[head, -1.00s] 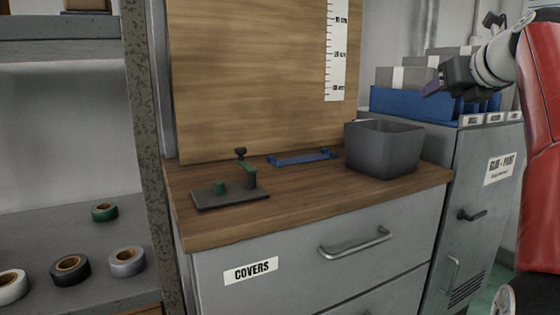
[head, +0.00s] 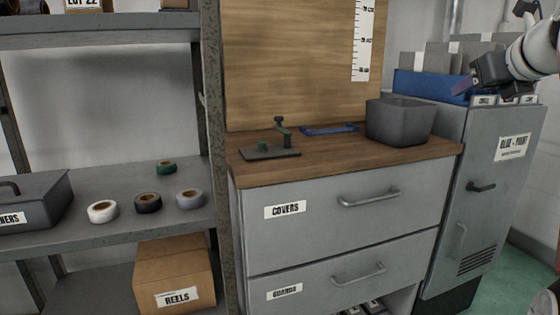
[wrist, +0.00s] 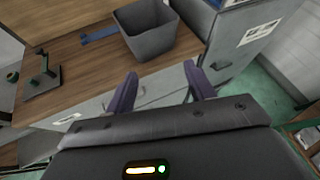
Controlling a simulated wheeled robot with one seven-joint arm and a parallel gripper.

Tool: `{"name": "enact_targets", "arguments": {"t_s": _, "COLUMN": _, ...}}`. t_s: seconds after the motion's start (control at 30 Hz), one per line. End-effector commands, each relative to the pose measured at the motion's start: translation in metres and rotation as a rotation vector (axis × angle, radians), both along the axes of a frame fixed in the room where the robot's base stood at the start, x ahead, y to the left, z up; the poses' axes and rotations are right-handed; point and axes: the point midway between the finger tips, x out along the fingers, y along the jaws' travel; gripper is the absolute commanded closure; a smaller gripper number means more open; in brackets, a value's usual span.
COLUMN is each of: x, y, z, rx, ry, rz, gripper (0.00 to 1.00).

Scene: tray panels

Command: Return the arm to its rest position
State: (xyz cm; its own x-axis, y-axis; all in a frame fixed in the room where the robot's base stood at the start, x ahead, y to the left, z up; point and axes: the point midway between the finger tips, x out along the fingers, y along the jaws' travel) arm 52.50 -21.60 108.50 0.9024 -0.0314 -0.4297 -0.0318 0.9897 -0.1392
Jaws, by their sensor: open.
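My gripper (head: 468,88) is at the right of the head view, in front of the blue bin on the grey cabinet. In the wrist view its two purple fingers (wrist: 158,90) stand apart with nothing between them. Beyond them are the drawer front and the worktop edge. My arm is folded at the right edge of the head view, partly out of frame.
A grey bin (head: 400,121), a blue bracket (head: 331,130) and a dark fixture with a green post (head: 270,152) stand on the wooden worktop (head: 340,160). The grey cabinet (head: 480,190) is at right. Tape rolls (head: 148,203) lie on the left shelf.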

Motion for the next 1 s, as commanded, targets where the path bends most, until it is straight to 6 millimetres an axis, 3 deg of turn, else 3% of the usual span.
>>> {"name": "enact_targets", "arguments": {"t_s": 0.27, "x": -0.004, "y": 0.046, "z": -0.034, "rx": -0.262, "ry": 0.096, "rz": 0.156, "gripper": 0.46}}
{"name": "enact_targets", "arguments": {"t_s": 0.47, "x": -0.021, "y": 0.093, "z": -0.078, "rx": -0.563, "ry": 0.196, "rz": 0.364, "gripper": 0.46}}
{"name": "enact_targets", "arguments": {"t_s": 0.53, "x": -0.033, "y": 0.114, "z": -0.101, "rx": -0.712, "ry": 0.236, "rz": 0.477, "gripper": 0.46}}
{"name": "enact_targets", "arguments": {"t_s": 0.67, "x": -0.07, "y": 0.153, "z": -0.155, "rx": -1.047, "ry": 0.309, "rz": 0.764, "gripper": 0.46}}
{"name": "enact_targets", "arguments": {"t_s": 0.8, "x": -0.121, "y": 0.185, "z": -0.219, "rx": -1.409, "ry": 0.342, "rz": 1.122, "gripper": 0.46}}
{"name": "enact_targets", "arguments": {"t_s": 1.0, "x": -0.194, "y": 0.208, "z": -0.311, "rx": -1.863, "ry": 0.277, "rz": 1.652, "gripper": 0.46}}
